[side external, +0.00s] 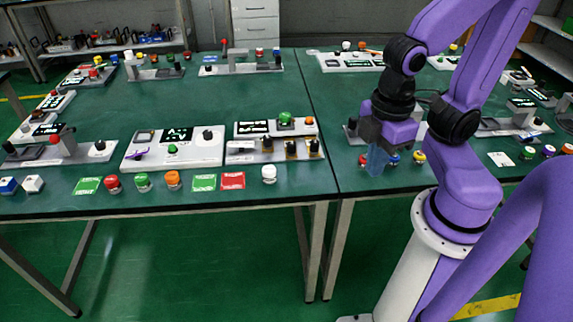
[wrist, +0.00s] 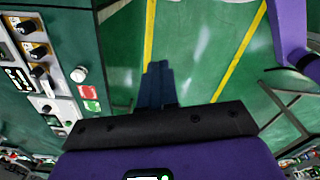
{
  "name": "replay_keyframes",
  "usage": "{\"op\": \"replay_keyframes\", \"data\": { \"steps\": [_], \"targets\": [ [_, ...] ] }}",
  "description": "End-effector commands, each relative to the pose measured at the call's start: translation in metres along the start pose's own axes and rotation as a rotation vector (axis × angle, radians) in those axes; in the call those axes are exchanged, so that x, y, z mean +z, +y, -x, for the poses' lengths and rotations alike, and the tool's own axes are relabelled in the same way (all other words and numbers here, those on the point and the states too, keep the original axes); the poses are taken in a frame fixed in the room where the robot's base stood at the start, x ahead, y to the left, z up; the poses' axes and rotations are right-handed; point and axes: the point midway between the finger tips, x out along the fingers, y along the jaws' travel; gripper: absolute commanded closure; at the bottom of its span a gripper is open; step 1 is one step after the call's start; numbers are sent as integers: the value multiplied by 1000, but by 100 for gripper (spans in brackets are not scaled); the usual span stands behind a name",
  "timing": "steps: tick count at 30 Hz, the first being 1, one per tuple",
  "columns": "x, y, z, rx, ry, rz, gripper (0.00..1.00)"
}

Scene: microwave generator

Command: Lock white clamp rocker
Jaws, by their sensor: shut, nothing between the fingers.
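A small white block-shaped control (side external: 33,183) sits at the front left of the left table, right of a blue one (side external: 8,185); it may be the white clamp rocker, but its label and position are too small to tell. My gripper (side external: 377,162) points down near the front left of the right table, far to the right of it. In the wrist view the blue fingers (wrist: 157,82) are together and empty, with green floor behind them. The white block cannot be made out in the wrist view.
A white round knob (side external: 269,173) and red (side external: 233,181) and green (side external: 204,183) labels lie along the front edge. Behind them stand a white panel (side external: 205,157) and a panel with several black knobs (side external: 240,156). Blue and yellow buttons (side external: 419,157) are near my gripper.

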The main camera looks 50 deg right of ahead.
Motion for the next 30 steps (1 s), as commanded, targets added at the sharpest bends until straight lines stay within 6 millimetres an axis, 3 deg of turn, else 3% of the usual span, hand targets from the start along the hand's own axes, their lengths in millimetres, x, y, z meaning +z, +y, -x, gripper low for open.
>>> {"op": "replay_keyframes", "data": {
  "steps": [7, 14, 21, 30],
  "targets": [
    [-37, 20, 5, -17, 15, -33, 100],
    [-93, 65, 7, -38, 49, -80, 100],
    [-140, 129, 3, -48, 94, -127, 100],
    [-176, 227, -12, -41, 155, -187, 100]
  ]
}}
